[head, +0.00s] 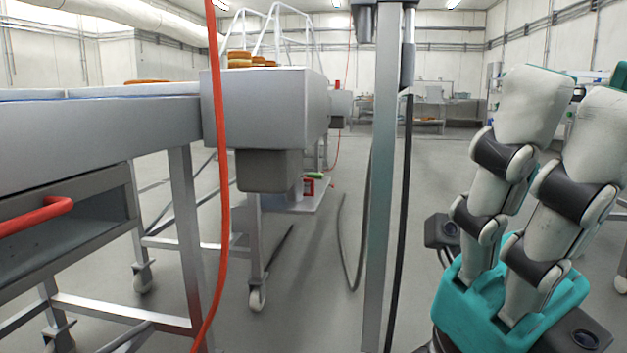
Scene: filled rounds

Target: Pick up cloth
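I cannot make out a cloth in the head view. My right gripper (562,105) is raised close to the camera at the right side. It has a teal palm and pale grey, dark-jointed fingers pointing up. Two fingers show side by side and look nearly straight. Any opposing finger is hidden, so I cannot tell whether it is open or shut, and I see nothing held in it. My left gripper is not in view.
A steel conveyor table (95,125) with a red-handled drawer (30,215) fills the left. A grey machine housing (262,108) bears round orange-brown items (250,60). A steel post (382,200) and red cable (222,170) stand close. The floor (310,290) between is partly clear.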

